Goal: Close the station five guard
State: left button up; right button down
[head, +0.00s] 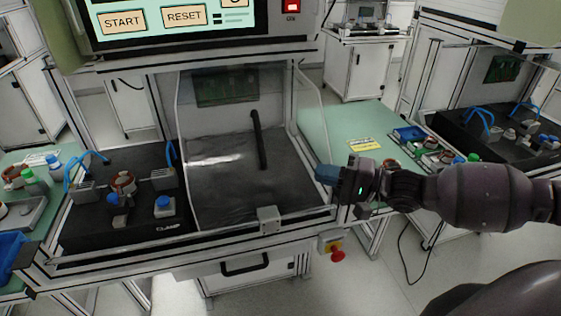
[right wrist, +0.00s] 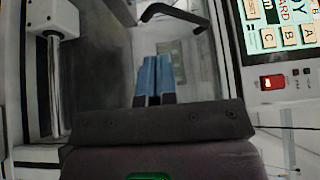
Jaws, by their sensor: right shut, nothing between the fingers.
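The guard (head: 215,125) is a clear panel with a black bar handle (head: 259,140). It stands across the right part of the station bay. The clamp fixture (head: 122,187) in the left part of the bay is uncovered. My right gripper (head: 325,175) comes in from the right and sits by the right end of the bay, apart from the handle. Its blue fingers are together with nothing between them. In the right wrist view the fingers (right wrist: 154,78) point towards the black handle (right wrist: 172,14), which lies beyond them. My left gripper is not in view.
A screen (head: 165,20) with START and RESET buttons and a red switch (head: 291,6) is above the bay. An aluminium front rail (head: 215,242) runs below it, with a red emergency button (head: 337,254) underneath. A green table (head: 345,125) with parts stands right.

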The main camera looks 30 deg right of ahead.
aim_at(279, 164)
jog(key=x, duration=0.9)
jog(key=shift+w+f+b, duration=0.15)
jog(key=shift+w+b, duration=0.1)
jog(key=shift+b, duration=0.15)
jog(key=shift+w+a, duration=0.3)
jog(key=shift+a, duration=0.05)
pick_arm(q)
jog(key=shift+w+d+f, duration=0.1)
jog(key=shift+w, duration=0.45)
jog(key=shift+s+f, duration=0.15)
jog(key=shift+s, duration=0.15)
pick_arm(e)
jog(key=shift+a, duration=0.1)
